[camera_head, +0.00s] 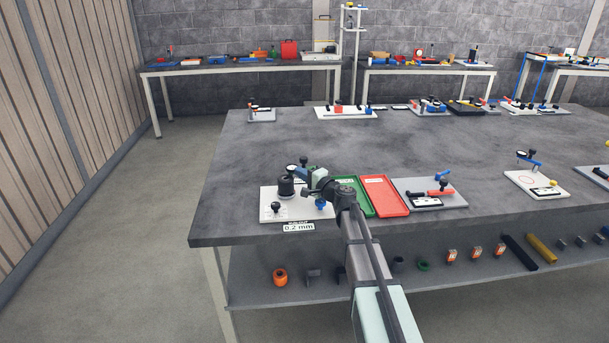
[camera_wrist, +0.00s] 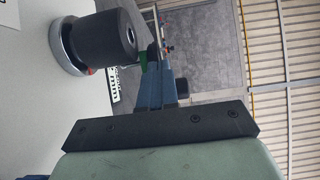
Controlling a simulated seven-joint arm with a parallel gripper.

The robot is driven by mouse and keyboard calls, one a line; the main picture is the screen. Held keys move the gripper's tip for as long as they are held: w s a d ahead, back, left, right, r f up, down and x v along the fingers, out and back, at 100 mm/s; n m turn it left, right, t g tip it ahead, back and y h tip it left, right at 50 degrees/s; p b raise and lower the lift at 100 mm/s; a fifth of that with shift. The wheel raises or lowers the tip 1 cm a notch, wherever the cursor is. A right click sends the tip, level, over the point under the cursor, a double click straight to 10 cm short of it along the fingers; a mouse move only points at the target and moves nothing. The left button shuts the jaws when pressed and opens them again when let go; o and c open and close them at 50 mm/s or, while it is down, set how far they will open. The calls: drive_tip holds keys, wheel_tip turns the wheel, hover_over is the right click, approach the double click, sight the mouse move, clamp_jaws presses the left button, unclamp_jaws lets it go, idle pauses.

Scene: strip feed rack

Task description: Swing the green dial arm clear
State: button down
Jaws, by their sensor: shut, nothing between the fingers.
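The white plate (camera_head: 268,205) at the near left of the table carries the station. A black cylinder (camera_head: 286,186) stands on it; in the wrist view the black cylinder (camera_wrist: 105,38) has a silver base ring. A small green piece (camera_wrist: 147,61), perhaps part of the green dial arm, shows just past my fingertips in the wrist view; the rest is hidden, and I cannot make it out in the head view. My gripper (camera_head: 297,172) is shut and empty, right beside the cylinder; its blue fingers (camera_wrist: 155,80) lie together. I cannot tell whether they touch the green piece.
A black knob (camera_head: 275,208) and a blue knob (camera_head: 320,204) stand on the plate. A green tray (camera_head: 352,190), a red tray (camera_head: 385,196) and a grey plate (camera_head: 430,192) lie to the right.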

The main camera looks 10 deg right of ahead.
drive_tip(key=shift+x, duration=1.9)
drive_tip(key=shift+w+a, duration=0.15)
drive_tip(key=shift+w, duration=0.6)
drive_tip(key=shift+w+a, duration=0.1)
drive_tip(key=shift+w, duration=0.65)
drive_tip(key=m+h, duration=0.1)
drive_tip(key=w+t+h, duration=0.1)
drive_tip(key=shift+m+h, duration=0.3)
drive_tip(key=shift+m, duration=0.1)
drive_tip(key=shift+w+d+m+t+h, duration=0.3)
drive_tip(key=shift+w+m+t+h, duration=0.15)
drive_tip(key=shift+w+m+h, duration=0.4)
drive_tip(key=shift+w+d+m+t+h, duration=0.3)
drive_tip(key=shift+w+m+t+h, duration=0.25)
drive_tip(key=shift+h, duration=0.6)
drive_tip(key=v, duration=1.3)
drive_tip(key=shift+s+r, duration=0.1)
drive_tip(key=shift+s, duration=0.3)
